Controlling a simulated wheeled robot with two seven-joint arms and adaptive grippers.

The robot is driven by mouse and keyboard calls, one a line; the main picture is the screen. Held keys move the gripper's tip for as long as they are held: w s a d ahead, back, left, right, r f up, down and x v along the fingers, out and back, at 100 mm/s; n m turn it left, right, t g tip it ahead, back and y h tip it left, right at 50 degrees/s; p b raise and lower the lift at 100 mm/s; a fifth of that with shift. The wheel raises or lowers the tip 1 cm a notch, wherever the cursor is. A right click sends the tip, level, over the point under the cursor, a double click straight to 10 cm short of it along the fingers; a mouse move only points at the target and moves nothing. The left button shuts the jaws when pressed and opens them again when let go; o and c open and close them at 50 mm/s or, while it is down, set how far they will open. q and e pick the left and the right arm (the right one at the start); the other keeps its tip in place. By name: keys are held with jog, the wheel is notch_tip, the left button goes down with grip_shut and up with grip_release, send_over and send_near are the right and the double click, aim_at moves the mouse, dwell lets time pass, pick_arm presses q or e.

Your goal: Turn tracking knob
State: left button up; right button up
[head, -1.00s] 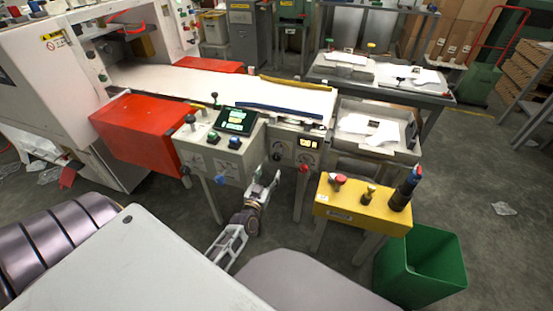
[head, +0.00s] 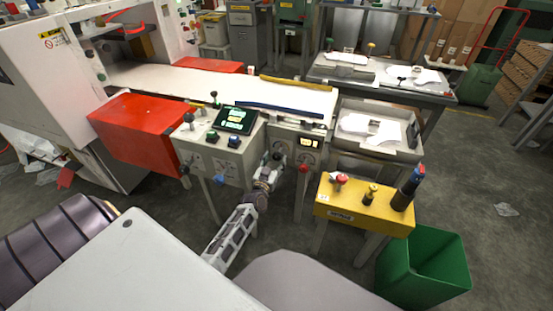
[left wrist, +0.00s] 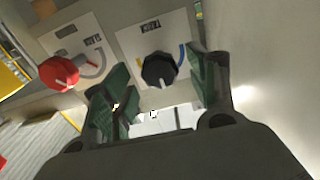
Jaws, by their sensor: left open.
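In the head view my left gripper (head: 271,163) is at the front of the panel and partly covers the dials.
A grey control box (head: 222,158) with a green-lit screen and several buttons stands left of the dials. A yellow button box (head: 340,205) stands to the right, above a green bin (head: 428,265). The white conveyor belt (head: 190,82) runs behind.

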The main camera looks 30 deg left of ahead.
pick_arm(q)
jog(key=shift+x, duration=1.1)
jog(key=shift+w, duration=0.1)
pick_arm(e)
jog(key=shift+w+r, duration=0.1)
jog(key=shift+r, duration=0.35)
jog(key=shift+s+f, duration=0.1)
jog(key=shift+s, duration=0.1)
pick_arm(q)
jog(key=c, duration=1)
jog(key=shift+c, duration=0.2)
pick_arm(e)
jog(key=shift+w, duration=0.15)
jog(key=shift+w, duration=0.1)
